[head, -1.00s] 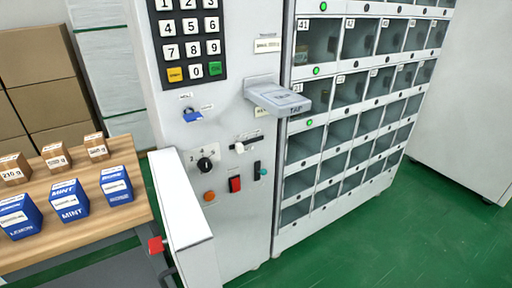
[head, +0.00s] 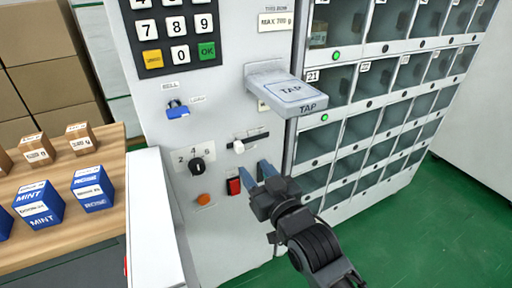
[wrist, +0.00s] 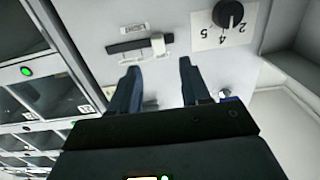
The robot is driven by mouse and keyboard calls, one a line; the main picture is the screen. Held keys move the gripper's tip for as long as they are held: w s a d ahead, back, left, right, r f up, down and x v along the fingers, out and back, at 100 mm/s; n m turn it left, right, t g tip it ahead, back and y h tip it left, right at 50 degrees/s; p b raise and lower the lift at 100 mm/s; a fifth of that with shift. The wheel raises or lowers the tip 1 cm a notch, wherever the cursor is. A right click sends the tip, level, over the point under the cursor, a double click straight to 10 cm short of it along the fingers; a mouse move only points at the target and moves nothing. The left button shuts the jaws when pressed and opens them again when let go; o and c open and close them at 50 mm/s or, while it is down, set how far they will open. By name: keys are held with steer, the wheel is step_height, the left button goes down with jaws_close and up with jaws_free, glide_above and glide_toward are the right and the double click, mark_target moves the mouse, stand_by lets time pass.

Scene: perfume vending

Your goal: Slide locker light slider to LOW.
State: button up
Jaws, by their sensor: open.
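The light slider has a small white knob (head: 238,147) at the left end of a short black slot (head: 257,136) on the white machine panel. Its tiny labels are too small to read. My gripper (head: 255,170) is just below and right of the slider in the head view, pointing at the panel. Its two blue fingers are apart and empty. In the wrist view, which is upside down, the knob (wrist: 158,45) shows beyond the gap between the open fingertips (wrist: 159,66), apparently not touched.
A grey TAP shelf (head: 290,92) juts out above. Locker doors (head: 360,125) stand to the right, and a wooden table (head: 95,215) with boxes to the left.

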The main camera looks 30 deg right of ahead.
mark_target(241, 149)
steer(key=w, duration=0.8)
steer(key=shift+w+d+r, duration=0.1)
steer(key=shift+d, duration=0.05)
jaws_close()
stand_by(0.3)
